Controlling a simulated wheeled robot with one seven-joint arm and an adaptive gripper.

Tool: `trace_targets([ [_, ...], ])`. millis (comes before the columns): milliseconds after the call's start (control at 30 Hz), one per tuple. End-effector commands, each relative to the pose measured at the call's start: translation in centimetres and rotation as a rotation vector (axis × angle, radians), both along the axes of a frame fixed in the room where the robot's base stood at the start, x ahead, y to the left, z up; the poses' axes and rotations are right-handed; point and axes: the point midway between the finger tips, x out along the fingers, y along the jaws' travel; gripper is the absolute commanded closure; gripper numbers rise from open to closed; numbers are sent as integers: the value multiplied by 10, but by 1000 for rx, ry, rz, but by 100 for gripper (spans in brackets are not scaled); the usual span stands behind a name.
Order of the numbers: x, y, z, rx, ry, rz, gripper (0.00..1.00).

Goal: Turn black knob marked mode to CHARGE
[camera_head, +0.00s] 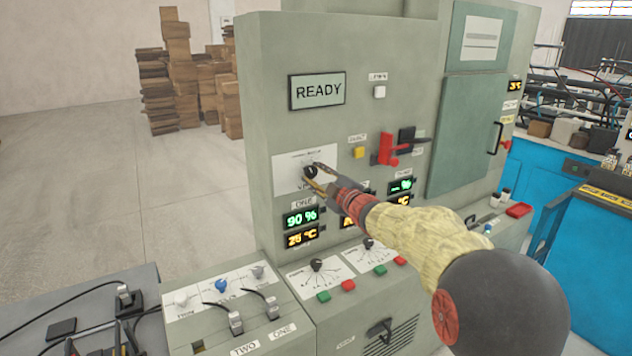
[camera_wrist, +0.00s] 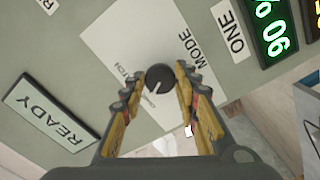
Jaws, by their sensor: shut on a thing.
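The black mode knob (camera_wrist: 160,77) sits on a white plate (camera_wrist: 108,40) marked MODE in the wrist view. Its white pointer line slants toward the lower left of that view, near a small label that I cannot read clearly. The knob also shows in the head view (camera_head: 309,171), on the grey cabinet's front, partly covered by my fingers. My gripper (camera_wrist: 158,80) is shut on the knob, one finger on each side of it. In the head view my gripper (camera_head: 315,178) reaches in from the right.
A READY display (camera_head: 317,91) is above the knob plate. Lit readouts (camera_head: 301,217) are just below it. A red lever (camera_head: 386,150) and a yellow button (camera_head: 359,152) stand to the right. A lower console (camera_head: 222,298) with several small knobs juts out below.

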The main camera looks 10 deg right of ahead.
Motion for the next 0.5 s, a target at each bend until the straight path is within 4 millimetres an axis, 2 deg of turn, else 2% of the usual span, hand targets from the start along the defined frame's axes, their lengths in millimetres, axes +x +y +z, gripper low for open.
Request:
trace_targets([
  [500,0,0,-2,-54,-13,1,95],
])
